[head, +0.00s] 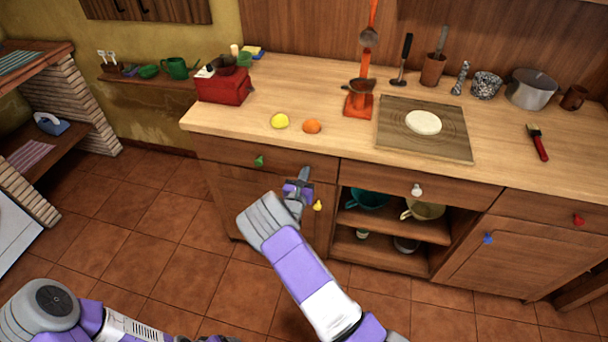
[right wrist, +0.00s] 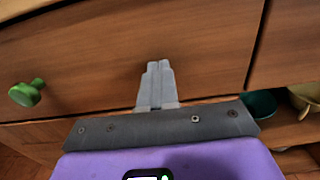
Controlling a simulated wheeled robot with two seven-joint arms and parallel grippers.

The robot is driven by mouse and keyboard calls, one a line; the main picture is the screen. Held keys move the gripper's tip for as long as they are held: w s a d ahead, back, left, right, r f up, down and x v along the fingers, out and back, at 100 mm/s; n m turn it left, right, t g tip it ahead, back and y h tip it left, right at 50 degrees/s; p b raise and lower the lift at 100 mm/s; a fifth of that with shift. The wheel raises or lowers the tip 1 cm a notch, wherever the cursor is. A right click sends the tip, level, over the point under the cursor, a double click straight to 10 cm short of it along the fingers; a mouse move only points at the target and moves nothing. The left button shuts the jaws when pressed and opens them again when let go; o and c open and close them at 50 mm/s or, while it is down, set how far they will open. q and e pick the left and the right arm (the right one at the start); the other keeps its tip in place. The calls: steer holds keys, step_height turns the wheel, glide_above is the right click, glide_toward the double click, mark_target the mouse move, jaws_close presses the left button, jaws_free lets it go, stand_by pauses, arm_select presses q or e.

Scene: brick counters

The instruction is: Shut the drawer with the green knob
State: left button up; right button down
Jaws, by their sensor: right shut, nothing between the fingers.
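The wooden drawer (head: 225,152) with the green knob (head: 259,160) is at the left end of the counter, just under the worktop. Its front looks about flush with the cabinet, and no open interior shows. My right gripper (head: 304,174) is shut and empty, at the right part of this drawer front. In the right wrist view, the closed fingers (right wrist: 158,66) lie over the drawer face (right wrist: 105,60), right of the green knob (right wrist: 27,94). I cannot tell whether they touch it. My left arm shows at the lower left, but its gripper is out of view.
A yellow knob (head: 318,205) is on the door below, close to my right gripper. To the right are a white-knobbed drawer (head: 416,190), open shelves with bowls (head: 425,209), a red knob (head: 579,219) and a blue knob (head: 488,238). The tiled floor on the left is clear.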

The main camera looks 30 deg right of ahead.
steer(key=shift+w+d+r, duration=0.15)
steer(key=shift+d+r, duration=0.05)
steer(key=shift+r, duration=0.15)
steer(key=p+v, duration=0.4)
steer(key=v, duration=1)
steer(key=shift+a+f, duration=0.25)
steer(key=shift+f, duration=0.15)
